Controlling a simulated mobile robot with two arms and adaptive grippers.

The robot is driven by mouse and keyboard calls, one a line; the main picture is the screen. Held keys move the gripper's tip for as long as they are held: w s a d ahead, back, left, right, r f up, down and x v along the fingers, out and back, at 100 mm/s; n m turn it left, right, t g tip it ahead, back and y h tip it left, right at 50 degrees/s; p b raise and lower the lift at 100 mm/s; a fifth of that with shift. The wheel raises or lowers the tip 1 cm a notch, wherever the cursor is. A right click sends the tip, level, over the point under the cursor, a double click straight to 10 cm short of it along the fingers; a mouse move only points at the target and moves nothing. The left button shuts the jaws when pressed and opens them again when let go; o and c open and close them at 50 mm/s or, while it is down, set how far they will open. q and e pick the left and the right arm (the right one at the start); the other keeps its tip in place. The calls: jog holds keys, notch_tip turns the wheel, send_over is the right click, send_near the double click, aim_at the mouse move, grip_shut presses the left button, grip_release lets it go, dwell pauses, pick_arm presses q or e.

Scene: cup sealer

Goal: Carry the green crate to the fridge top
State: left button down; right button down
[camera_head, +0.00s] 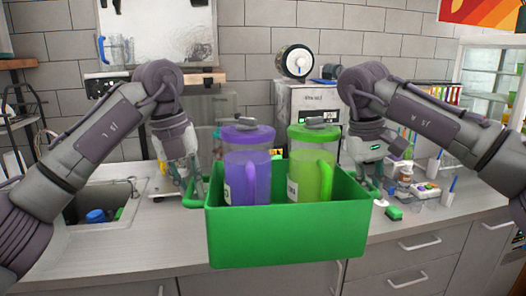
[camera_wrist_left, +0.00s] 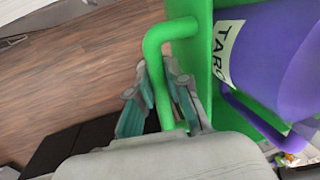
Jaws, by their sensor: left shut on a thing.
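The green crate (camera_head: 290,234) is level in front of me in the head view, with a purple-lidded pitcher (camera_head: 247,170) and a green-lidded pitcher (camera_head: 311,170) upright in it. My left gripper (camera_head: 194,188) is at the crate's left end. In the left wrist view its fingers (camera_wrist_left: 170,105) are shut on the crate's green handle (camera_wrist_left: 152,75), and the purple pitcher (camera_wrist_left: 270,55) shows beside the crate wall. My right gripper (camera_head: 374,186) is at the crate's right end; its fingers are partly hidden, so its grip is unclear. I cannot make out a fridge top.
A counter (camera_head: 130,240) with a sink (camera_head: 105,195) at left runs behind the crate. Bottles and small items (camera_head: 410,180) stand on it at right. A machine (camera_head: 308,105) stands at the back wall. Wooden floor (camera_wrist_left: 80,70) shows below the crate in the left wrist view.

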pick_arm(q)
jog(key=shift+r, duration=0.25)
pick_arm(e)
jog(key=shift+r, duration=0.25)
